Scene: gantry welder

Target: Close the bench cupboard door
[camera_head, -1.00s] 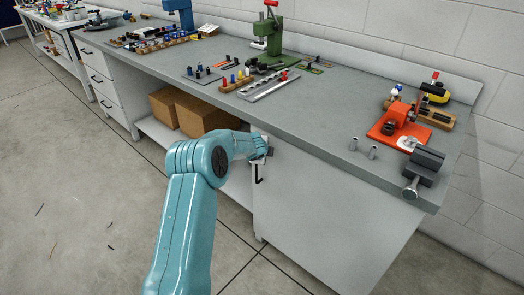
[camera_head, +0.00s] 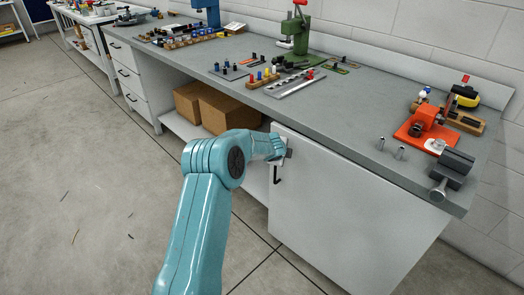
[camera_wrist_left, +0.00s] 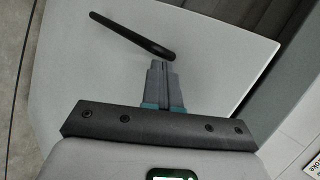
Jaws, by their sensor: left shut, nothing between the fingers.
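The bench cupboard door (camera_head: 340,205) is a plain light grey panel under the right part of the bench. Its upper left edge is close below the benchtop; how wide any gap is, I cannot tell. A black bar handle (camera_head: 277,175) is near its left edge. My left gripper (camera_head: 288,153) is at the door's upper left corner, just above the handle. In the left wrist view its shut, empty fingers (camera_wrist_left: 165,68) point at the door face (camera_wrist_left: 225,55), with the tips by one end of the handle (camera_wrist_left: 130,34). Contact is unclear. My right gripper is out of view.
The benchtop (camera_head: 340,112) overhangs the door and carries an orange tool (camera_head: 420,123), a vise (camera_head: 452,168) and a green press (camera_head: 297,35). Cardboard boxes (camera_head: 228,110) fill the open shelf left of the door.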

